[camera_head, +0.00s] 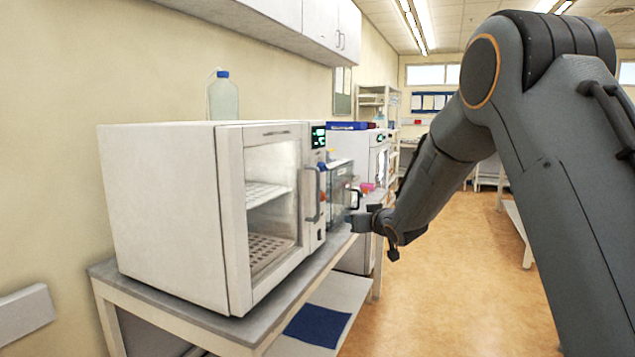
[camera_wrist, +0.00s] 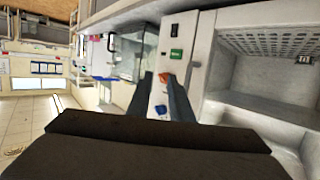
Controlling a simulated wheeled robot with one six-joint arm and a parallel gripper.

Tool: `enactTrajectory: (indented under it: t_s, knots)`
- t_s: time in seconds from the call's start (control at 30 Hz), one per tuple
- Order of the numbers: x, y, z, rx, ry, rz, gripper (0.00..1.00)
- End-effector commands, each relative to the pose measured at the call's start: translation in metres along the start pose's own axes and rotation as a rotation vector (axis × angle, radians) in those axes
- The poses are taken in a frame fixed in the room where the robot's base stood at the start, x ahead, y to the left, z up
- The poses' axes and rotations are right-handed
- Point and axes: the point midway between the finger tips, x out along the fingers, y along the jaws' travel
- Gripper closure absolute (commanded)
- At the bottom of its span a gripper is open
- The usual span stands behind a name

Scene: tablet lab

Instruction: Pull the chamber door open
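The white chamber (camera_head: 165,215) stands on the bench at the left in the head view. Its front door (camera_head: 272,185) has a clear window through which a rack and a perforated floor show; the door looks shut. A vertical grey bar handle (camera_head: 313,195) is at the door's right edge, beside the control panel (camera_head: 319,138). My gripper (camera_head: 357,219) is to the right of the handle, in front of the chamber. In the wrist view, my gripper's two fingers (camera_wrist: 161,90) are apart, with the panel's orange and blue knobs showing between them. I see nothing held.
A glass-sided instrument (camera_head: 340,185) and another white cabinet (camera_head: 362,150) stand farther along the bench. A bottle with a blue cap (camera_head: 223,97) is behind the chamber. A blue mat (camera_head: 318,325) lies on the lower shelf.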

Motion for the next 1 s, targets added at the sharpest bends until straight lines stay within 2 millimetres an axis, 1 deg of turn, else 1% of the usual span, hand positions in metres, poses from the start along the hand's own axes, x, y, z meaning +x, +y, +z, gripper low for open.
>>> enactTrajectory:
  t_s: [0.03, 0.1, 0.2, 0.23, 0.37, 0.47, 0.7, 0.8, 1.0]
  knots:
    - [0.014, -0.013, -0.021, -0.011, 0.068, -0.053, 0.81]
    - [0.027, -0.030, -0.044, -0.020, 0.152, -0.120, 0.81]
    - [0.036, -0.047, -0.064, -0.029, 0.231, -0.190, 0.81]
    - [0.038, -0.051, -0.068, -0.029, 0.245, -0.204, 0.81]
    - [0.045, -0.059, -0.076, -0.033, 0.276, -0.234, 0.81]
    - [0.055, -0.063, -0.080, -0.033, 0.277, -0.236, 0.81]
    - [0.089, -0.070, -0.089, -0.033, 0.275, -0.233, 0.81]
    - [0.100, -0.073, -0.092, -0.033, 0.276, -0.234, 0.81]
    - [0.111, -0.075, -0.095, -0.032, 0.276, -0.232, 0.81]
